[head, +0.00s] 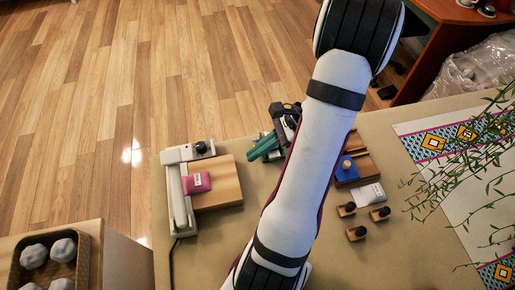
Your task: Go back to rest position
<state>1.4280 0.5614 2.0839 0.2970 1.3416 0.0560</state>
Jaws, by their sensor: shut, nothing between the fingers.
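My gripper (283,118) shows as a dark shape just left of my white arm, over the far part of the table (225,245). My arm partly hides it. It looks shut, and I see nothing held in it. Teal pieces (264,147) lie right beside or under it; I cannot tell whether they touch. My arm crosses the middle of the view from the bottom to the top right.
Left on the table are a white device (178,190), a wooden board (222,185) and a pink packet (197,183). Right of my arm are a blue piece (346,168), a white packet (367,194), several dark-knobbed blocks (356,233) and a leafy plant (462,178).

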